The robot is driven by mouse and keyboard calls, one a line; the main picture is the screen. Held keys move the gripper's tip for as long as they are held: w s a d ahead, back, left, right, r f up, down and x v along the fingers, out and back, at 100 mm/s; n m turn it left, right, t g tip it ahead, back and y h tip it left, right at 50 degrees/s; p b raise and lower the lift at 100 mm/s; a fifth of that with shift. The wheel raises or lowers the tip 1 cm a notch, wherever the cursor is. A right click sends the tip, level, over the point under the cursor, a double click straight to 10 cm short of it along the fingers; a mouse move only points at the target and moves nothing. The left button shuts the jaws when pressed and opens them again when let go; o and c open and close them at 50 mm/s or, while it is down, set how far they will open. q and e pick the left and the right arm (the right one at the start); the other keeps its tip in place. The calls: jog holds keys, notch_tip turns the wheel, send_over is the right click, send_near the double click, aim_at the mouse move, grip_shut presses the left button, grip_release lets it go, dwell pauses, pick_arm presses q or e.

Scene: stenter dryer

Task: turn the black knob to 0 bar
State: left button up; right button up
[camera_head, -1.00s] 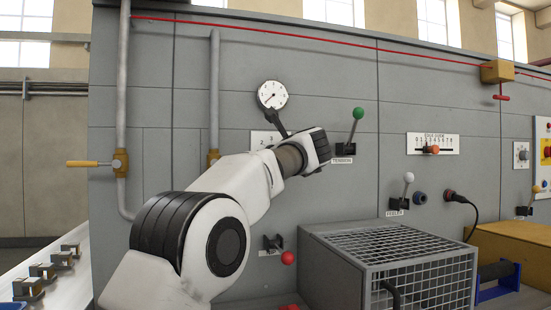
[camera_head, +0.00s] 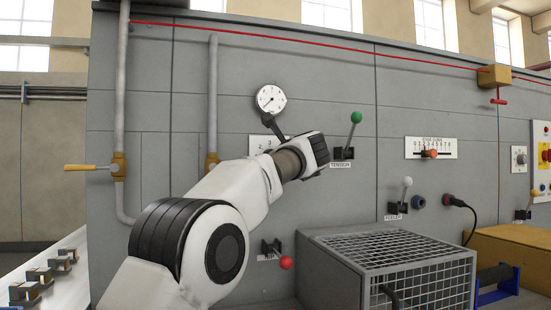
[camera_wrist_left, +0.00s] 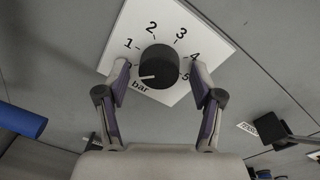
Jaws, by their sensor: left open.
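The black knob (camera_wrist_left: 159,65) sits on a white plate (camera_wrist_left: 180,38) marked 1 to 5 and "bar" in the left wrist view. Its white mark points to the lower left, beside "bar" and below the 1. I see no 0; a finger covers part of that edge. My left gripper (camera_wrist_left: 160,82) is open, with one finger on each side of the knob and gaps between. In the head view the plate (camera_head: 262,142) is partly visible; my arm hides the knob and fingers. The round gauge (camera_head: 271,98) above has its needle pointing lower left. My right gripper is not in view.
A green-topped lever (camera_head: 355,120) labelled TENSION stands close to the right of my wrist. A red-ball lever (camera_head: 286,263) and a mesh cage (camera_head: 400,255) are below. A yellow-handled valve (camera_head: 95,167) is at the left.

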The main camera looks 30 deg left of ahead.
pick_arm(q)
jog(key=v, duration=1.2)
jog(key=shift+f, duration=0.1)
